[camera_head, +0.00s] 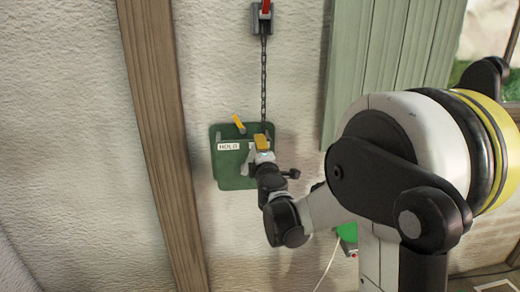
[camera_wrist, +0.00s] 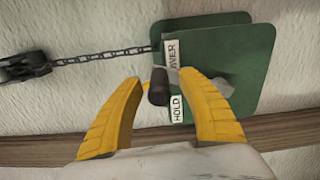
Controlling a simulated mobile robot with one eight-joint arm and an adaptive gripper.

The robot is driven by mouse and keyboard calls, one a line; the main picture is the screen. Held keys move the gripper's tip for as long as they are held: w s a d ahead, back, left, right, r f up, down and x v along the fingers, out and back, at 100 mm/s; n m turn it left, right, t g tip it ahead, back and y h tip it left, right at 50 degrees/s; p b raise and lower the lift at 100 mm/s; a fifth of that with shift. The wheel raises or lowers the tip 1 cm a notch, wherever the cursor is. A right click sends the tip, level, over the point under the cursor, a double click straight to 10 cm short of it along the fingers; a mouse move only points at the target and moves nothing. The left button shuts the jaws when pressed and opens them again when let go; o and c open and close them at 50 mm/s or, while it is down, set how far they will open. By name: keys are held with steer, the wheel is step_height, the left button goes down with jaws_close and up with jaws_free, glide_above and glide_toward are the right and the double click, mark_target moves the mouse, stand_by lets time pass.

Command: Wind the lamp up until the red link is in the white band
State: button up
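A green winch plate (camera_head: 228,170) is on the wall, with a HOLD label (camera_head: 229,146). It also shows in the wrist view (camera_wrist: 250,62), where a second label ends in "OWER". A chain (camera_head: 263,85) runs up from the plate to a grey bracket (camera_head: 256,18). A red link (camera_head: 265,6) shows at the top edge of the head view. My gripper (camera_wrist: 160,78) is open in front of the plate. A dark cylindrical handle (camera_wrist: 157,88) stands between its yellow fingers, with gaps on both sides. I cannot make out the white band or the lamp.
A wooden post (camera_head: 160,130) runs down the wall left of the plate. A pale green shutter (camera_head: 385,50) is at the upper right. A bright green object (camera_head: 347,232) sits low behind my arm, near a white cable (camera_head: 327,262). The wall around the plate is bare.

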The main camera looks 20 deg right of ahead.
steer(key=v, duration=1.2)
steer(key=w+d+m, duration=0.1)
steer(key=w+m, duration=0.2)
steer(key=m, duration=0.3)
steer(key=w+d+m+p, duration=0.1)
steer(key=w+m, duration=0.2)
steer(key=m, duration=0.3)
steer(key=w+d+m+p, duration=0.1)
steer(key=w+m, duration=0.3)
steer(key=m, duration=0.2)
steer(key=shift+d, duration=0.1)
steer(key=shift+c, duration=0.5)
jaws_close()
